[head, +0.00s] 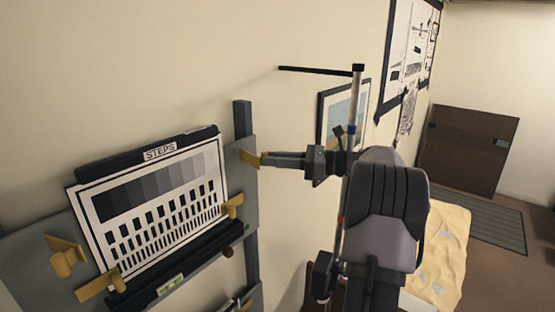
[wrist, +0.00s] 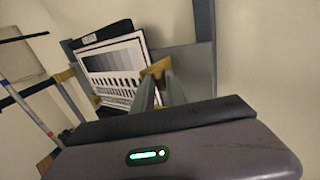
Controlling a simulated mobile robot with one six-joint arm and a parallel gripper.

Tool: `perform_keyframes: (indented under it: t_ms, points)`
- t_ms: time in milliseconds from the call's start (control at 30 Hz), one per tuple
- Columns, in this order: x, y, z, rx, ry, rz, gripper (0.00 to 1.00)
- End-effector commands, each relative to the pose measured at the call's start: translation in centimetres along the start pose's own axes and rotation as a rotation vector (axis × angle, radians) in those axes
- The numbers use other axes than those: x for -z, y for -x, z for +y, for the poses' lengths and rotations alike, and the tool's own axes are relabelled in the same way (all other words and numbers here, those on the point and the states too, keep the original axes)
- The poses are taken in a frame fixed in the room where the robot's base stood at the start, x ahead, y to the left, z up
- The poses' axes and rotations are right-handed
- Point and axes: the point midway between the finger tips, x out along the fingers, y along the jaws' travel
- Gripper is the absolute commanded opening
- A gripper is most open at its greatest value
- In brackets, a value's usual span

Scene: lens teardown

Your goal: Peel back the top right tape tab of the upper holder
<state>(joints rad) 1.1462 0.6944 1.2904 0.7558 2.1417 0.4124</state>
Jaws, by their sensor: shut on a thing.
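The upper holder (head: 243,200) is a grey plate on the wall. It bears a white chart (head: 130,215) labelled STEPS, with grey steps and black bars, between dark bars. The top right tape tab (head: 249,158) is tan and stands at the plate's right edge, off the chart's corner. My gripper (head: 264,161) reaches it from the right and is shut on it. In the wrist view my gripper (wrist: 156,88) shows its fingers at the tan tab (wrist: 155,70), beside the chart (wrist: 112,68). The fingers hide part of the tab.
Tan tabs also show at the chart's lower right (head: 232,206) and lower left (head: 98,286). Another bent tan tab (head: 66,256) is on the plate left of the chart. A framed picture (head: 330,110) hangs behind my arm. A thin black rod (head: 318,71) sticks out above.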

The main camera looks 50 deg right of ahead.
Motion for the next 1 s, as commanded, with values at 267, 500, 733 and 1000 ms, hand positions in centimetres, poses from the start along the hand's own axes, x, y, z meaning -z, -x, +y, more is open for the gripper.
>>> perform_keyframes:
  t_ms: [267, 500, 733, 1000]
  points:
    - [-0.67, -0.18, 0.00, -0.001, 0.008, -0.010, 0.00]
    - [-0.59, -0.17, 0.00, -0.001, 0.007, -0.010, 0.39]
    - [-0.33, -0.13, -0.01, 0.000, 0.005, -0.005, 0.39]
    - [-0.21, -0.11, -0.01, 0.000, 0.004, -0.004, 0.39]
